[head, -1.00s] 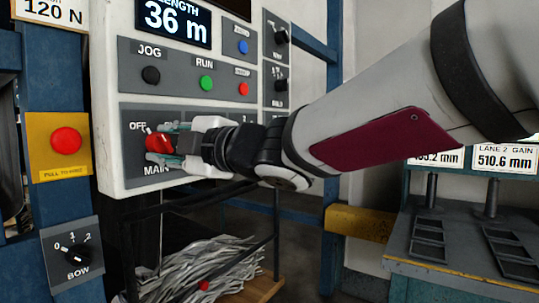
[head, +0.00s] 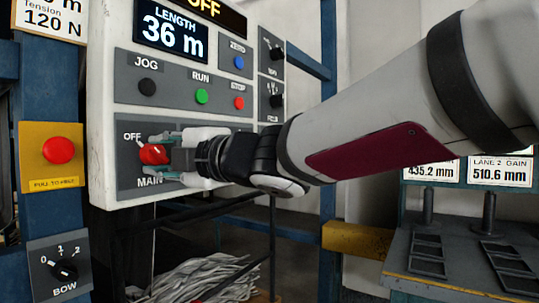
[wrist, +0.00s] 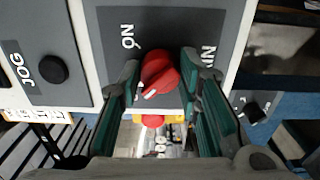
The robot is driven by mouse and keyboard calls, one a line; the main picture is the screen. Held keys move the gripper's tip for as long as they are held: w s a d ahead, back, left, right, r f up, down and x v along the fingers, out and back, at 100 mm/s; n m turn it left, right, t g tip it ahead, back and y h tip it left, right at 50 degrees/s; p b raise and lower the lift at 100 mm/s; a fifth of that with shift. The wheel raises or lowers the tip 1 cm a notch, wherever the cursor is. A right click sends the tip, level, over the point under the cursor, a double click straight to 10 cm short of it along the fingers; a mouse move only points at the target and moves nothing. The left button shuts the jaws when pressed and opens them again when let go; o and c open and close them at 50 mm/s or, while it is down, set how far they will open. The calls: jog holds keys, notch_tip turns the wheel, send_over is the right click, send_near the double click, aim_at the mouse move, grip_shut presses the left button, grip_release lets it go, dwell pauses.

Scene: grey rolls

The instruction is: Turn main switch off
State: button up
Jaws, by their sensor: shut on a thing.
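The red main switch knob (head: 152,154) is on a dark plate low on the white control panel, above the label MAIN. The word OFF is at its upper left in the head view. My gripper (head: 164,155) is shut on the knob, with one finger above it and one below. In the wrist view, the knob (wrist: 158,70) sits between the fingertips of my gripper (wrist: 158,80). Its white mark points down and slightly left there, away from the word ON. The wrist view does not show the word OFF.
JOG (head: 147,87), RUN (head: 202,96), red (head: 239,103) and blue (head: 238,62) buttons are above the switch. A red emergency button (head: 59,150) and BOW selector (head: 64,270) stand left. A yellow OFF readout tops the panel. Grey strips (head: 210,275) lie below.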

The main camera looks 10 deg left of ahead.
jog(key=o, duration=1.2)
jog(key=shift+c, duration=0.2)
jog(key=v, duration=1.2)
